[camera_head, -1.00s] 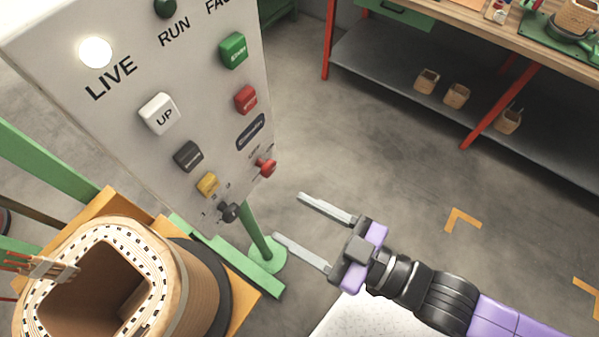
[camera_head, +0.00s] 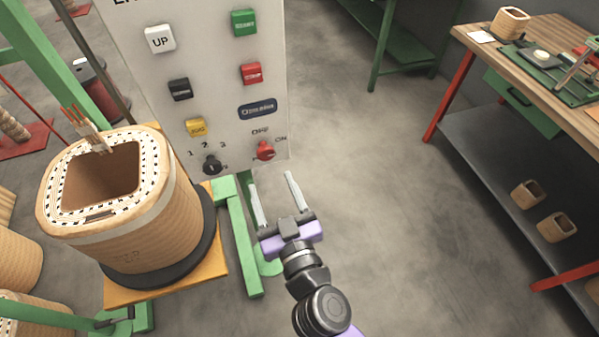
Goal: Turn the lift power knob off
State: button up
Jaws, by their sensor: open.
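The red knob (camera_head: 265,150) sits at the lower right of the pale control panel (camera_head: 220,75), with OFF and ON marked above it. Its exact pointing is too small to read. A black selector knob (camera_head: 212,164) marked 1, 2, 3 is to its left. My gripper (camera_head: 274,188) is open and empty. In the picture its fingertips are just below the red knob and point up toward the panel. No contact with the knob is visible.
A workbench (camera_head: 545,50) with a lower shelf is at the right. The floor between is clear.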

aim_at(267, 157)
jog(key=shift+m+h, duration=0.3)
jog(key=shift+m, duration=0.4)
jog(key=shift+d+f+p+x, duration=0.1)
jog(key=shift+d+p+x, duration=0.15)
jog(key=shift+x, duration=1)
jog(key=shift+d+f+p+x, duration=0.1)
jog(key=shift+p+x, duration=0.25)
jog(key=shift+x, duration=0.9)
jog(key=shift+d+f+p+x, duration=0.2)
jog(key=shift+p+x, duration=0.1)
jog(key=shift+x, duration=1)
jog(key=shift+w, duration=0.15)
grip_shut()
